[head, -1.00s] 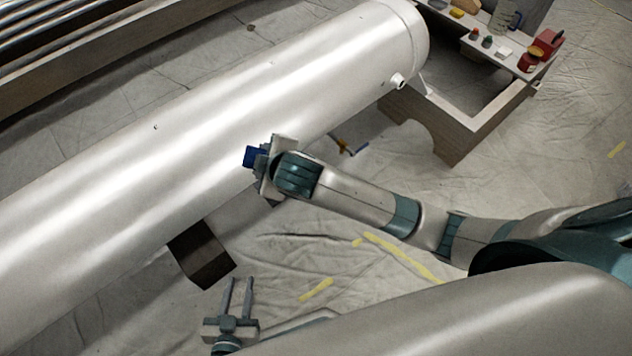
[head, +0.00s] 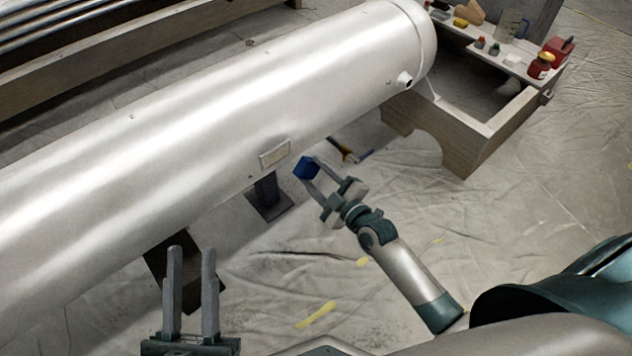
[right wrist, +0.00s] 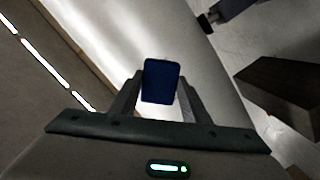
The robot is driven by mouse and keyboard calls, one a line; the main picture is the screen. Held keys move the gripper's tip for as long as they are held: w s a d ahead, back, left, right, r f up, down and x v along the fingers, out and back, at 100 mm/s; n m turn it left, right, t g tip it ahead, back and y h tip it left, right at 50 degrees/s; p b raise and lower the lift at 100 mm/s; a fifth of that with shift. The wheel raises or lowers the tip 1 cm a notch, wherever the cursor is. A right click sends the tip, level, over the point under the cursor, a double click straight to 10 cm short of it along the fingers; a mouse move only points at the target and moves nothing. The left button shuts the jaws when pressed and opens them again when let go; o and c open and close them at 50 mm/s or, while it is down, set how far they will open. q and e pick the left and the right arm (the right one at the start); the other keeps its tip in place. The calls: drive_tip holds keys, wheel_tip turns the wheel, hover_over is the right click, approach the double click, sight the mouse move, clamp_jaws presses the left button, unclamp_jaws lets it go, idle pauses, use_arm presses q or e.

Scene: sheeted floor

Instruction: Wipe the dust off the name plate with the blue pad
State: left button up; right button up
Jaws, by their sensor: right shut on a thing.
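The name plate (head: 275,154) is a small pale rectangle on the lower side of the large white cylinder (head: 200,110) in the head view. Whether dust lies on it is too small to tell. My right gripper (head: 311,178) is shut on the blue pad (head: 305,168), just right of the plate and apart from it in the picture. In the right wrist view the blue pad (right wrist: 161,81) sits between the two fingers, with the cylinder's pale surface beyond. My left gripper (head: 191,250) is open and empty at the bottom left, its fingers pointing up, in front of the cylinder's lower edge.
A dark support (head: 268,197) stands under the cylinder below the plate. The sheeted floor (head: 420,200) right of the cylinder is mostly clear.

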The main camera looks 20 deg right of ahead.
sight(312, 171)
drive_tip(key=shift+d+f, duration=0.1)
drive_tip(key=shift+d, duration=0.05)
use_arm(q)
drive_tip(key=shift+s+r, duration=0.1)
drive_tip(key=shift+r, duration=0.05)
